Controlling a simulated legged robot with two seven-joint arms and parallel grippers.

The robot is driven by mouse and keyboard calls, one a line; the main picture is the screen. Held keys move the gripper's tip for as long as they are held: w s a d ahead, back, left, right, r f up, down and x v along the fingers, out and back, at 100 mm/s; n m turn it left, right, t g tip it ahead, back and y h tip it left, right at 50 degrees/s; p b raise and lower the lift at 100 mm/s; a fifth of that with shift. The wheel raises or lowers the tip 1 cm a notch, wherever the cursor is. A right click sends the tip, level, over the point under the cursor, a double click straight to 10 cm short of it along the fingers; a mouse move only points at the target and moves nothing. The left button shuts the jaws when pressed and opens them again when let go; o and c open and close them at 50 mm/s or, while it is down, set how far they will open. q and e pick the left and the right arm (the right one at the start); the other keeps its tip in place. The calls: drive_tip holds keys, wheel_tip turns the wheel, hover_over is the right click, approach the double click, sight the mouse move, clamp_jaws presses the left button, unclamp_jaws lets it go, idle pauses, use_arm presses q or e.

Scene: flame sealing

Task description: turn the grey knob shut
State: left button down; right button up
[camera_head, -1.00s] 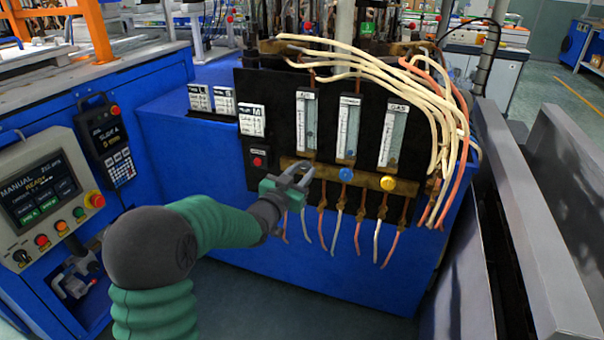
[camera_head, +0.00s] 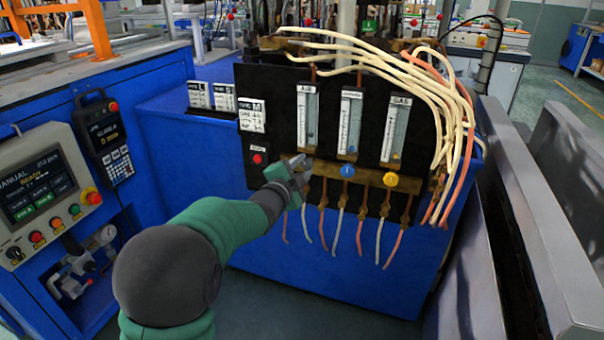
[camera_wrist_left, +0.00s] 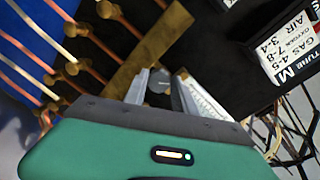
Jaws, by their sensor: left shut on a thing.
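The grey knob shows in the left wrist view (camera_wrist_left: 158,84) between my finger ends, in front of the brass strip (camera_wrist_left: 150,60); in the head view my gripper mostly hides it. My left gripper (camera_head: 300,166) is shut on it at the left end of the brass strip (camera_head: 362,178), below the AIR flow tube (camera_head: 307,122). The left gripper also shows in the left wrist view (camera_wrist_left: 160,95), its two fingers on either side of the knob. The knob's exact angle is hard to tell. My right gripper is not in view.
A blue knob (camera_head: 347,171) and a yellow knob (camera_head: 390,179) sit to the right on the same strip. A red button (camera_head: 257,159) is just left of my gripper. Hoses (camera_head: 360,238) hang below. A control console (camera_head: 45,190) stands at the left.

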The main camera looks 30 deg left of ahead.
use_arm(q)
drive_tip(key=m+b, duration=0.2)
drive_tip(key=m, duration=0.1)
drive_tip(key=shift+d+f+y+b, duration=0.2)
drive_tip(key=shift+f+y+b, duration=0.1)
drive_tip(key=shift+b, duration=0.05)
drive_tip(key=shift+r+m+b, duration=0.1)
drive_tip(key=shift+m+b, duration=1.25)
drive_tip(key=shift+m, duration=0.25)
drive_tip(key=c, duration=1)
unclamp_jaws()
drive_tip(key=shift+d, duration=0.1)
drive_tip(key=shift+r, duration=0.15)
